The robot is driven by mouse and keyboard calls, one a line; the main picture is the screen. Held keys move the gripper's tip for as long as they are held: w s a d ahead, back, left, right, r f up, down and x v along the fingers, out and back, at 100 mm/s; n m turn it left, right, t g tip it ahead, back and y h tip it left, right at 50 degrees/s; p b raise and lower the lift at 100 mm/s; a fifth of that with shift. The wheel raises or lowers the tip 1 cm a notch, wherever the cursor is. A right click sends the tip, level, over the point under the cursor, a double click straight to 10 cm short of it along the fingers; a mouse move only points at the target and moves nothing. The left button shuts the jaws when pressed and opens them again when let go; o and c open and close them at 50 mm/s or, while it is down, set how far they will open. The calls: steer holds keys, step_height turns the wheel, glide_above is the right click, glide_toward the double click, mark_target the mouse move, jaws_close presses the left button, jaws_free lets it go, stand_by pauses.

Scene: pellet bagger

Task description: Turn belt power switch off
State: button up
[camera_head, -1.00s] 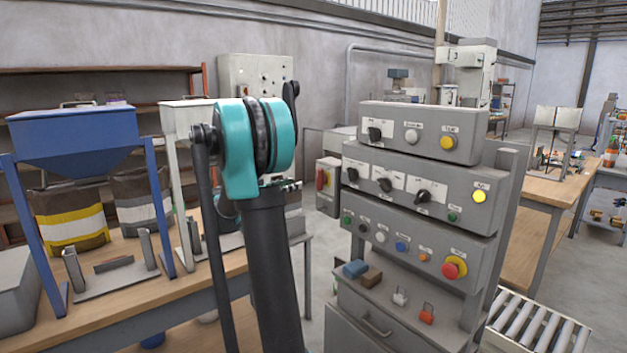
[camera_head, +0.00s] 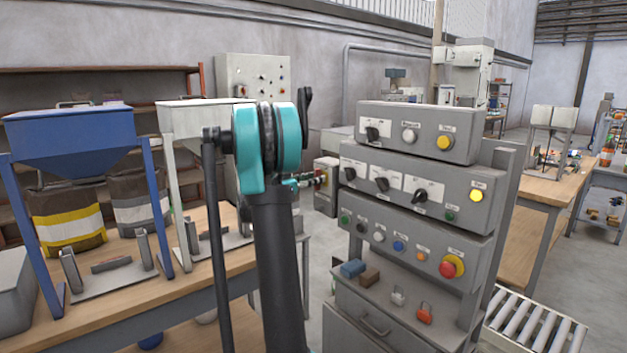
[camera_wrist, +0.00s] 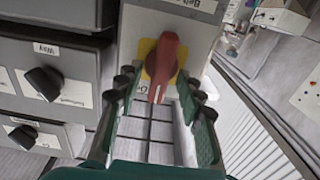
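The belt switch box (camera_head: 324,207) is a grey box behind my arm in the head view. In the wrist view its face (camera_wrist: 196,30) carries a partly cut-off label beginning "Belt" and a red rotary knob (camera_wrist: 163,65) on a yellow plate (camera_wrist: 144,47). The knob's handle runs nearly up and down, with a white mark at its lower end. My gripper (camera_wrist: 158,85) is open, one finger on each side of the knob in the picture; I see no contact. In the head view my gripper (camera_head: 315,181) is small and partly hidden, in front of the switch box.
A grey control panel (camera_head: 420,190) with several knobs and buttons stands right of my arm. Its black knobs (camera_wrist: 43,83) are at left in the wrist view. A wooden bench (camera_head: 195,272) with hoppers is at left. A roller conveyor (camera_head: 535,325) is at lower right.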

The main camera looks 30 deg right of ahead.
jaws_close()
steer(key=shift+n, duration=0.3)
steer(key=shift+w+f+n, duration=0.1)
steer(key=shift+w+n, duration=0.05)
steer(key=shift+n, duration=2.75)
steer(key=shift+w+f+n, duration=0.1)
steer(key=shift+f+n, duration=0.05)
steer(key=shift+n, duration=2.75)
steer(key=shift+w+f+n, duration=0.1)
steer(key=shift+w+n, duration=0.05)
steer(key=shift+n, duration=2.75)
